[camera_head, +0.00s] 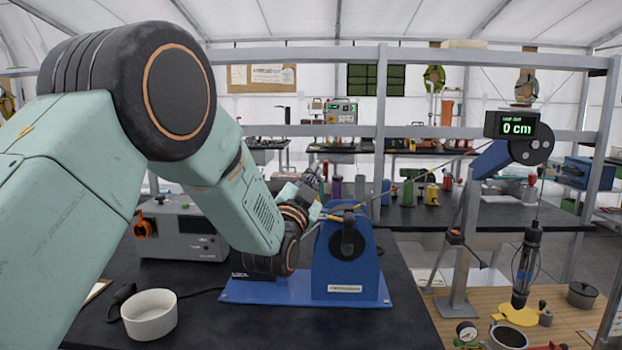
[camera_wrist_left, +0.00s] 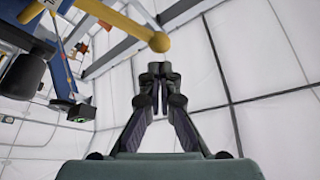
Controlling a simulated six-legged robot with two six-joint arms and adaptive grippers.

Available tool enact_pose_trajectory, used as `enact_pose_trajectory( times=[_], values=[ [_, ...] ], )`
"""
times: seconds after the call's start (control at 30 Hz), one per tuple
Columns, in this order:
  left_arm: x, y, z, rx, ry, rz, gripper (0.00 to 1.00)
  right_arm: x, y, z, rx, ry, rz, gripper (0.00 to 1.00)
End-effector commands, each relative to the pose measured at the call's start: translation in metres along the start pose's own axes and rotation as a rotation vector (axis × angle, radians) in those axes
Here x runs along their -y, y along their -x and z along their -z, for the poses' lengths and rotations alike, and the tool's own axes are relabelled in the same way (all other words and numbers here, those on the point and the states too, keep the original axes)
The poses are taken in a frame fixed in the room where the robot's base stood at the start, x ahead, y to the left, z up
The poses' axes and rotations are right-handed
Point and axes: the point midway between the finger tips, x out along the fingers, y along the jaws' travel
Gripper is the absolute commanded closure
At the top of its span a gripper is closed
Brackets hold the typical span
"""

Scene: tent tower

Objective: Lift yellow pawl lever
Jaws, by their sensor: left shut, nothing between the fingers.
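The yellow pawl lever (camera_wrist_left: 125,24) has a round ball end and crosses the upper left of the left wrist view. In the head view a small yellow part, likely the same lever (camera_head: 343,208), shows at the top of the blue winch (camera_head: 330,262). My left gripper (camera_head: 312,178) is beside the winch top, partly hidden by its own wrist. In the left wrist view its fingertips (camera_wrist_left: 158,72) are together and empty, just below the ball end and apart from it in the picture. My right gripper is not in view.
A white bowl (camera_head: 150,313) and a grey box (camera_head: 182,232) stand on the black bench left of the winch. A cable runs from the winch to a blue boom (camera_head: 492,158) with a "0 cm" display (camera_head: 517,127). A dark tool (camera_head: 526,265) hangs below it.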

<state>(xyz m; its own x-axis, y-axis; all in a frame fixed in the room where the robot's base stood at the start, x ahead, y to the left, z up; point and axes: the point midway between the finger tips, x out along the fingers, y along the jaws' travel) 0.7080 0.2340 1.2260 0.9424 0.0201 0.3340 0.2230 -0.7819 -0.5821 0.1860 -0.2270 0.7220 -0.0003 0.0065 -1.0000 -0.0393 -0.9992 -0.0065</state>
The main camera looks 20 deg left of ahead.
Motion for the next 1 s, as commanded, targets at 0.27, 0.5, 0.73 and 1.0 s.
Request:
enact_pose_trajectory(
  times=[0.27, 0.5, 0.73, 1.0],
  values=[
    [0.0, -0.002, -0.007, -0.002, -0.001, 0.0, 1.0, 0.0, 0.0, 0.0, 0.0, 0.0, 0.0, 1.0],
    [0.0, -0.001, -0.007, -0.001, 0.007, 0.004, 1.0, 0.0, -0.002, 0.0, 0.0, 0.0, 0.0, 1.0],
    [0.007, 0.006, -0.022, 0.0, 0.147, 0.068, 1.0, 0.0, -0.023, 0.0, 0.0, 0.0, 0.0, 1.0],
    [0.015, 0.007, -0.026, -0.001, 0.236, 0.108, 1.0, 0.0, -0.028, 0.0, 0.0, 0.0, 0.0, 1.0]
  ],
)
